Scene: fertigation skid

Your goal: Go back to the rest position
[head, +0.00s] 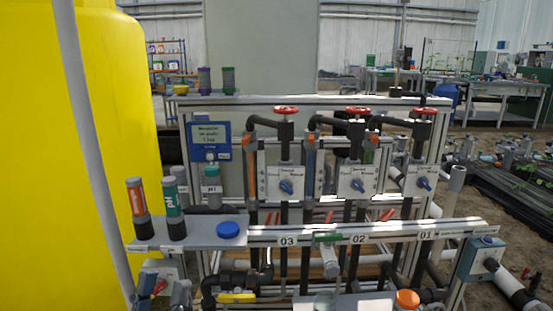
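I cannot make out the fingers of my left gripper clearly; nothing shows whether they are open or shut. My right gripper is not in view. The fertigation skid stands in front of me, with a metal frame (460,226) carrying pipes and valves. Several red handwheels, one of them at the left (286,110), sit above white plates with blue knobs (286,187). On the grey shelf (200,232) at the left stand a red-labelled probe (137,200) and a green pH probe (173,207), both upright, beside a blue round cap (228,230).
A large yellow tank (70,150) fills the left side, with a grey pole (90,130) before it. A blue-grey switch box (482,258) sits at the skid's right end. An orange cap (407,299) shows low at the front. Workbenches (480,85) stand far behind at the right.

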